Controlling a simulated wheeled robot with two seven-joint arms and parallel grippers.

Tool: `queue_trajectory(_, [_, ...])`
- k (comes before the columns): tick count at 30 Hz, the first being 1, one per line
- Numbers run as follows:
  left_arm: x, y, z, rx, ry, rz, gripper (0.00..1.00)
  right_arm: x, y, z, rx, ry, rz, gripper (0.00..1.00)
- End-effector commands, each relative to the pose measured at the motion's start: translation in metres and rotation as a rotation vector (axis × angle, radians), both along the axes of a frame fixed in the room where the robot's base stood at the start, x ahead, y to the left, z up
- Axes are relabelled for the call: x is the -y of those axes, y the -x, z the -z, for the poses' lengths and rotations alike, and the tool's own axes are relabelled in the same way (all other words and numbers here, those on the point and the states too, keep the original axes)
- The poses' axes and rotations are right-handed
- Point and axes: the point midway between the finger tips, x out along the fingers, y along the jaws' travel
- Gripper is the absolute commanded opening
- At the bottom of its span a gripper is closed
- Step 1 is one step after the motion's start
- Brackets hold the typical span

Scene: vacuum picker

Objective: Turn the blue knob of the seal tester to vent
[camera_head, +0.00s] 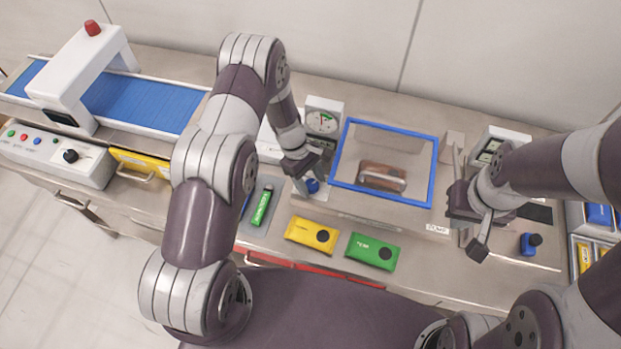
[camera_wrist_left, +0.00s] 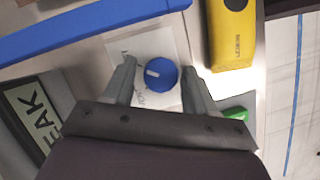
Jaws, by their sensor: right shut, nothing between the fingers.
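The blue knob (camera_head: 312,186) sits on a pale labelled plate at the front left of the seal tester's blue-framed clear chamber (camera_head: 432,165). In the left wrist view the knob (camera_wrist_left: 166,80) shows a white mark on its left part; the plate's lettering (camera_wrist_left: 141,98) is partly hidden and unreadable. My left gripper (camera_head: 305,182) is over the knob. In the left wrist view the left gripper (camera_wrist_left: 162,80) is open, with a finger on each side of the knob and gaps between. My right gripper (camera_head: 478,247) is shut and empty, right of the chamber.
A gauge (camera_head: 322,121) stands behind the knob. A yellow packet (camera_head: 312,235) and a green packet (camera_head: 372,251) lie in front of the tester. A green marker-like item (camera_head: 262,207) lies left of them. A blue conveyor (camera_head: 140,100) is at far left.

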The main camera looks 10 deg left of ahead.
Motion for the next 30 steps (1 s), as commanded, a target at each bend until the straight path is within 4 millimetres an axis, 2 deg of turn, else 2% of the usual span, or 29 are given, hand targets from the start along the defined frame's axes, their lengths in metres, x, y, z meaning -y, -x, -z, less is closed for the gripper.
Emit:
queue_trajectory(1, [0.000,0.000,0.000,0.000,0.000,0.000,0.38,0.000,0.000,0.000,0.000,0.000,0.000,0.00])
queue_trajectory(3, [0.000,0.000,0.000,0.000,0.000,0.000,0.16,0.000,0.000,0.000,0.000,0.000,0.000,0.00])
queue_trajectory(4, [0.000,0.000,0.000,0.000,0.000,0.000,0.08,0.000,0.000,0.000,0.000,0.000,0.000,0.00])
queue_trajectory(17, [0.000,0.000,0.000,-0.001,0.002,-0.074,0.09,0.000,0.000,0.007,0.000,0.000,0.000,0.00])
queue_trajectory(30, [0.000,0.000,0.002,0.002,0.004,-0.444,0.09,0.000,0.000,0.041,0.000,0.000,0.000,0.00])
